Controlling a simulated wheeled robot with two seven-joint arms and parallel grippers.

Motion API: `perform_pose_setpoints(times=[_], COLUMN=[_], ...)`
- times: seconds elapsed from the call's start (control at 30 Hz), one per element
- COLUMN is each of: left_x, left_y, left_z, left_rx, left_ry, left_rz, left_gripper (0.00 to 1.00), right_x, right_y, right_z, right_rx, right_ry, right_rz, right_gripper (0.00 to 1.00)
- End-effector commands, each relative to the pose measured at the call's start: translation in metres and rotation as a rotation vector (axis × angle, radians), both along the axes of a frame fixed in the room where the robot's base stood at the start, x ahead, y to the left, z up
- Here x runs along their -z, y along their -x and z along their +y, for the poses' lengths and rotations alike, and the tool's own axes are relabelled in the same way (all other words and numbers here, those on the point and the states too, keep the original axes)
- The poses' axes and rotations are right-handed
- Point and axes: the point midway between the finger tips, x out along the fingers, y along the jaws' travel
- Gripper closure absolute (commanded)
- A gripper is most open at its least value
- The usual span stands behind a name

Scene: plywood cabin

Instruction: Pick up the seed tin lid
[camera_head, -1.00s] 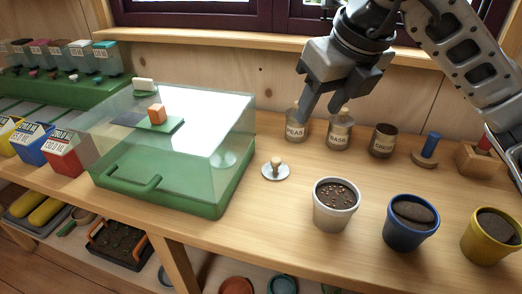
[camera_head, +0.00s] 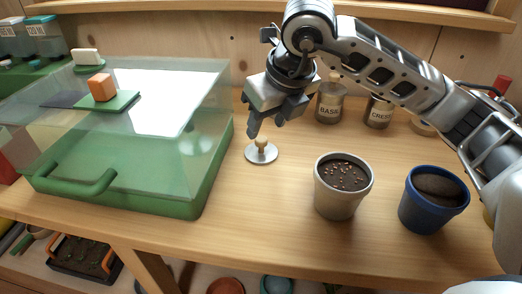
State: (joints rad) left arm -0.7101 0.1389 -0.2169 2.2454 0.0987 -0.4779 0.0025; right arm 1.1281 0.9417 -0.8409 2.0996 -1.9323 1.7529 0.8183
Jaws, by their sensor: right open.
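The seed tin lid (camera_head: 261,154) is a small silver disc with a pale knob on top. It lies flat on the wooden bench, between the green propagator box and the white pot. My right gripper (camera_head: 264,130) is open just above the lid, with its fingers pointing down near the knob. Whether a finger touches the knob cannot be told. My left gripper is not in view.
The green box with a clear cover (camera_head: 130,150) stands left of the lid. The white pot of soil and seeds (camera_head: 342,186) and the blue pot (camera_head: 433,199) stand to the right.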

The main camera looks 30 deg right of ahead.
Motion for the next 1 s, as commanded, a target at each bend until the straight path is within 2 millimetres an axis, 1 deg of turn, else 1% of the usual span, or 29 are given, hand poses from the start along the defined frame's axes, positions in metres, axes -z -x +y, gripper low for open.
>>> perform_pose_setpoints(times=[0.03,0.23,0.5,0.6,0.8,0.83,0.87,0.9,1.0], left_x=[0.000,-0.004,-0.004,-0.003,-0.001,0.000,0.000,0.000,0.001], left_y=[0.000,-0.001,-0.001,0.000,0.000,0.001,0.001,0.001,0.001], left_z=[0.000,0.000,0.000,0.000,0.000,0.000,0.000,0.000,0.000], left_rx=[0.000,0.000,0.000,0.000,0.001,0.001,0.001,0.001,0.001], left_ry=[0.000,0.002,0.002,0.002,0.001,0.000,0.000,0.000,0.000], left_rz=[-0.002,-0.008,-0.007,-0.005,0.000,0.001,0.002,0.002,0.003], left_gripper=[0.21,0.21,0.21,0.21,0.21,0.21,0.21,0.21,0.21], right_x=[0.006,0.017,0.052,0.058,0.059,0.059,0.058,0.058,0.058], right_y=[-0.002,-0.007,-0.023,-0.025,-0.026,-0.026,-0.026,-0.026,-0.026], right_z=[0.000,0.001,0.001,0.002,0.002,0.001,0.001,0.001,0.001], right_rx=[-0.001,-0.001,-0.001,-0.001,-0.001,-0.001,-0.001,-0.001,-0.001], right_ry=[0.001,0.001,0.000,0.000,-0.001,-0.001,-0.001,-0.001,-0.001], right_rz=[0.002,0.002,0.002,0.001,-0.001,-0.001,-0.001,-0.001,-0.001], right_gripper=[0.53,0.53,0.53,0.53,0.53,0.56,0.64,0.75,0.99])
